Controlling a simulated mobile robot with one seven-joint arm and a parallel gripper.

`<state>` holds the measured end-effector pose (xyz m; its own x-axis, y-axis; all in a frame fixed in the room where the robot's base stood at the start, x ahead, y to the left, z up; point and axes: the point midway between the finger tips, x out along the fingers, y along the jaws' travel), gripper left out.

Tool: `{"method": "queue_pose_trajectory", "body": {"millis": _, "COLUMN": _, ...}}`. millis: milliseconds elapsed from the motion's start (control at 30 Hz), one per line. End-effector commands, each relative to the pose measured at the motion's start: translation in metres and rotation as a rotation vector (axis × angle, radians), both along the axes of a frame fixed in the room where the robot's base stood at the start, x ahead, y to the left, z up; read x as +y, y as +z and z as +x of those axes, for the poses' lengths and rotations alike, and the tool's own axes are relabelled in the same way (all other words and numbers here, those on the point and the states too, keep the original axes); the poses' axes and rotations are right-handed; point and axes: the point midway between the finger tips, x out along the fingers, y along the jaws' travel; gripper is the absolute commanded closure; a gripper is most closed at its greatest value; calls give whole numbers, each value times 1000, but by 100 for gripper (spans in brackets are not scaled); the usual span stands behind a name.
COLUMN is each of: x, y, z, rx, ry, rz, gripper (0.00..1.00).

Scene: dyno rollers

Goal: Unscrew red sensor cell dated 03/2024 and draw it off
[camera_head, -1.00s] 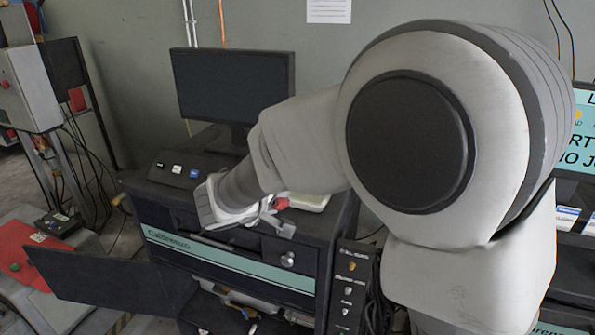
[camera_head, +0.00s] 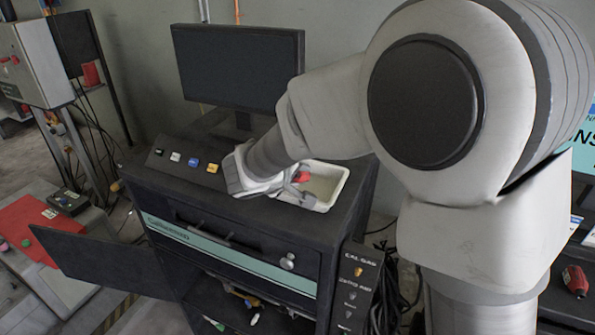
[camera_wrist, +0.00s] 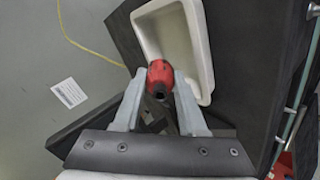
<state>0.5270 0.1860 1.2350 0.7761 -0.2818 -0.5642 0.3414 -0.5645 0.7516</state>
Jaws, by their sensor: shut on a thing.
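My gripper (camera_wrist: 161,84) is shut on a red sensor cell (camera_wrist: 160,72) with a dark end, held between the two fingertips in the wrist view. No date can be read on it. In the head view my gripper (camera_head: 300,187) is over the top of the black cabinet, with a bit of the red cell (camera_head: 301,177) showing. A white tray (camera_head: 343,184) lies on the cabinet top just beside and behind the fingers. In the wrist view the cell overlaps the edge of the tray (camera_wrist: 204,60); whether they touch cannot be told.
A row of small coloured blocks (camera_head: 193,162) sits on the cabinet's left top. A monitor (camera_head: 240,68) stands behind. The cabinet's lower door (camera_head: 100,268) hangs open at left. Another red item (camera_head: 575,281) lies on a dark surface at far right.

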Motion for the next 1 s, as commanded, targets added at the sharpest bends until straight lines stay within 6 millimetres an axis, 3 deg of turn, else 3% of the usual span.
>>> {"method": "queue_pose_trajectory", "body": {"millis": 600, "x": -20, "y": -24, "z": 54, "rx": 2, "ry": 0, "rz": -1, "gripper": 100}}
{"method": "queue_pose_trajectory", "body": {"millis": 700, "x": -19, "y": -36, "z": 53, "rx": -1, "ry": 0, "rz": 1, "gripper": 100}}
{"method": "queue_pose_trajectory", "body": {"millis": 1000, "x": -19, "y": -44, "z": 52, "rx": -1, "ry": 1, "rz": 0, "gripper": 100}}
